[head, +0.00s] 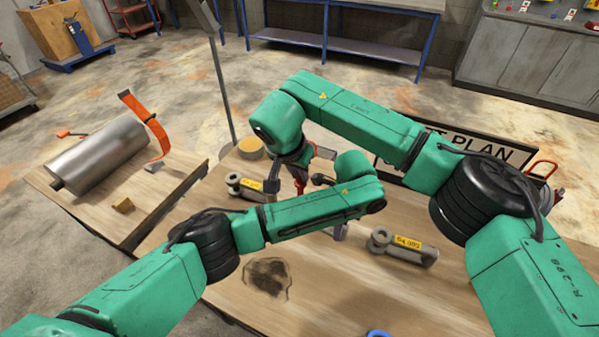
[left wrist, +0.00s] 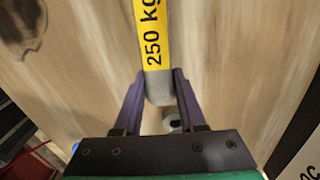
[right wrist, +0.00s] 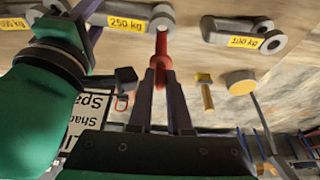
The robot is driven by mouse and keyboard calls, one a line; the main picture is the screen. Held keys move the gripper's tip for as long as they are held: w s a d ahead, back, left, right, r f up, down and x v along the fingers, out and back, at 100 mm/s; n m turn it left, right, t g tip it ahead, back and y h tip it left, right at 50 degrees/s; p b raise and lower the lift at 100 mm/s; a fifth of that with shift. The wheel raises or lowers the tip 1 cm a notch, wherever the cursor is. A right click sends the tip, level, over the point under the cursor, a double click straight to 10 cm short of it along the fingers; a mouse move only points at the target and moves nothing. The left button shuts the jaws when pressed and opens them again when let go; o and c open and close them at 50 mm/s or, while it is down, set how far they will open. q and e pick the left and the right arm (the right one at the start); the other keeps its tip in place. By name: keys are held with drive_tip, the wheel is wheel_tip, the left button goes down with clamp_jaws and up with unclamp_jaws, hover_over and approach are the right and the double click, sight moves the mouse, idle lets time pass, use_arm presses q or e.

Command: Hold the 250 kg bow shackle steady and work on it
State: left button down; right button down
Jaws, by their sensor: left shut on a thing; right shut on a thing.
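The 250 kg bow shackle is grey with a yellow label (left wrist: 153,35). In the right wrist view it lies across the upper middle, labelled 250 kg (right wrist: 127,23). In the head view my arms mostly hide it. My left gripper (left wrist: 161,78) is shut on the grey end of the shackle, one finger on each side. My right gripper (right wrist: 162,74) is shut on a red rod-like piece (right wrist: 161,48), which reaches to the shackle's right end. It also shows in the head view (head: 300,186). I cannot tell how deep it sits in the shackle.
A grey shackle labelled 100 kg (right wrist: 245,42) and another labelled shackle (head: 404,247) lie on either side on the wooden table (head: 330,295). A round tan disc (head: 251,148) is at the back. A metal cylinder (head: 98,155) lies on the left table. The front middle is mostly clear.

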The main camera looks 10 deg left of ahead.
use_arm(q)
drive_tip(key=shift+a+f, duration=0.1)
drive_tip(key=shift+f, duration=0.05)
use_arm(e)
drive_tip(key=shift+f, duration=0.7)
drive_tip(key=shift+r, duration=0.35)
idle(1.3)
drive_tip(key=shift+f, duration=0.35)
drive_tip(key=shift+r, duration=0.35)
idle(1.4)
drive_tip(key=shift+f, duration=0.3)
